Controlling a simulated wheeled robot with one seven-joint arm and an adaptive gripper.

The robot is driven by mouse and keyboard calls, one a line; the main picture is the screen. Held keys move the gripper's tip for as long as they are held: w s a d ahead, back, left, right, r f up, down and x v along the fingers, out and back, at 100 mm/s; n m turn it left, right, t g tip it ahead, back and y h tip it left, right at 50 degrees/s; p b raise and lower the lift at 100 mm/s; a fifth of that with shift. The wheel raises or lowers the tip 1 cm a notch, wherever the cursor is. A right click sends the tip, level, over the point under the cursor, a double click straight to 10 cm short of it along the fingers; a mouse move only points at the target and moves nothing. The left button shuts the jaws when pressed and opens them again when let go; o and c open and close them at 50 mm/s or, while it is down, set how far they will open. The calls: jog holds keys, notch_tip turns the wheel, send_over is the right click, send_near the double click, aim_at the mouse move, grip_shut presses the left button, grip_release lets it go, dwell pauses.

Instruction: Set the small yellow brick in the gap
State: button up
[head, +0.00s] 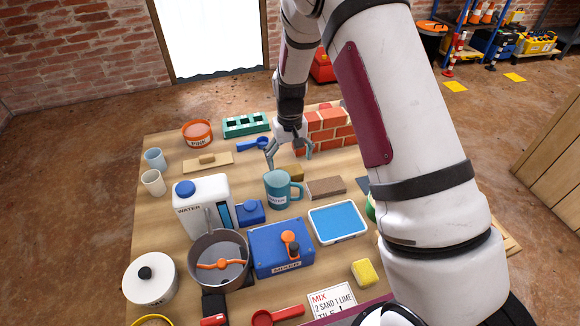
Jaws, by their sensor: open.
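A small ochre-yellow block (294,172), which looks like the small yellow brick, lies on the table behind the teal water mug. My gripper (289,158) is open, fingers spread and pointing down, just above and behind this block. The red brick wall (326,134) with pale joints stands on the table to the right of my gripper. My arm hides its right part, and I cannot make out the gap clearly.
The teal mug (277,190) stands close in front of the block, with a flat brown piece (326,188) to the right. A blue scoop (252,144) lies left of my gripper. A yellow sponge-like block (365,272) lies at the front right. The wooden board (190,165) lies at left.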

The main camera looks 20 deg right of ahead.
aim_at(290, 171)
notch_tip(290, 171, up, 7)
jog(key=shift+p, duration=0.45)
